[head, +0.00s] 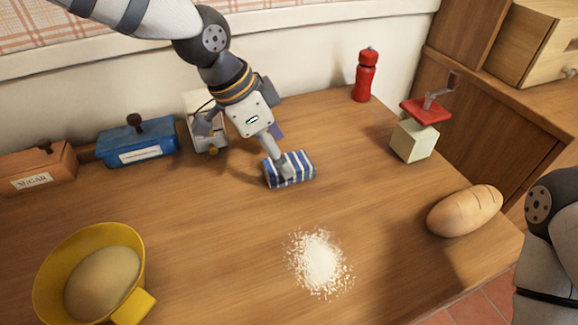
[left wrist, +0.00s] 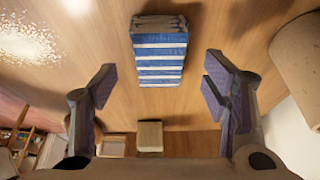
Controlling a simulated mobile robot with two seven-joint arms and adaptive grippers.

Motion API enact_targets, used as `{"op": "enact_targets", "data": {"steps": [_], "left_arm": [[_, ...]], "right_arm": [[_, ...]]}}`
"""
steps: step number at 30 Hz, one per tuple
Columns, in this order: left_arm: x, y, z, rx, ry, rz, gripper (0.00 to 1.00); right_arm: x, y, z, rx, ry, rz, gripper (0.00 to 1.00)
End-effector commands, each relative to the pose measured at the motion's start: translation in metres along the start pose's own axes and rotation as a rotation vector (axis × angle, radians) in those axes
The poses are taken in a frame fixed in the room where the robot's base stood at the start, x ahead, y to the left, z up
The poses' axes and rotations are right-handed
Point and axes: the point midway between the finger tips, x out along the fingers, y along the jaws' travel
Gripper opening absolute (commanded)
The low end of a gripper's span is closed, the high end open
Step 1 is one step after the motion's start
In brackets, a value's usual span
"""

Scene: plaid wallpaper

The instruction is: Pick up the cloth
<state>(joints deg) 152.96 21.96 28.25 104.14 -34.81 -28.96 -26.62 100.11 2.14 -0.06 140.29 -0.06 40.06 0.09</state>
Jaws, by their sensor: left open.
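The cloth (head: 302,166) is a folded blue-and-white striped bundle lying on the wooden table. It also shows in the left wrist view (left wrist: 160,55), ahead of the fingers and centred between them. My left gripper (head: 281,155) reaches down over the cloth from behind, and one finger overlaps it in the head view. In the left wrist view the left gripper (left wrist: 160,88) is open, with its purple-padded fingers wide apart and nothing between the tips. Whether a finger touches the cloth is unclear. My right arm is at the right edge; its gripper is out of view.
White powder (head: 320,263) lies spilled in front of the cloth. A yellow bowl (head: 49,270) with dough, a bread loaf (head: 466,210), a mill (head: 414,141), a red shaker (head: 366,76), a blue box (head: 130,146) and a sugar box (head: 38,167) stand around.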

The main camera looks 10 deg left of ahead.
Motion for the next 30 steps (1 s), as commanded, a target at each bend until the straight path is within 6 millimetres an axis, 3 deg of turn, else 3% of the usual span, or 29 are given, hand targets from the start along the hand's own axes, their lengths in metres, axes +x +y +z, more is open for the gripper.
{"op": "enact_targets", "data": {"steps": [1,5,12,13,18,20,30], "left_arm": [[0.013,0.003,0.001,0.0,-0.006,0.006,0.68],[0.034,0.003,0.0,-0.001,-0.003,0.003,0.68],[0.036,0.002,-0.001,0.001,0.0,-0.002,0.68],[0.036,0.002,-0.001,0.001,0.0,-0.002,0.66],[0.036,0.002,-0.001,0.0,0.0,-0.001,0.28],[0.036,0.002,-0.001,0.0,0.0,-0.001,0.17],[0.032,0.002,-0.003,0.0,0.0,-0.002,0.17]], "right_arm": [[0.003,0.0,0.001,0.0,-0.007,0.0,0.32],[0.007,0.0,0.003,0.0,-0.017,0.001,0.32],[0.007,0.0,0.003,-0.001,-0.016,0.001,0.32],[0.007,0.0,0.003,-0.001,-0.016,0.001,0.32],[0.007,0.0,0.003,-0.001,-0.016,0.001,0.32],[0.007,0.0,0.003,-0.001,-0.016,0.001,0.32],[0.006,0.0,0.002,-0.001,-0.014,0.001,0.32]]}}
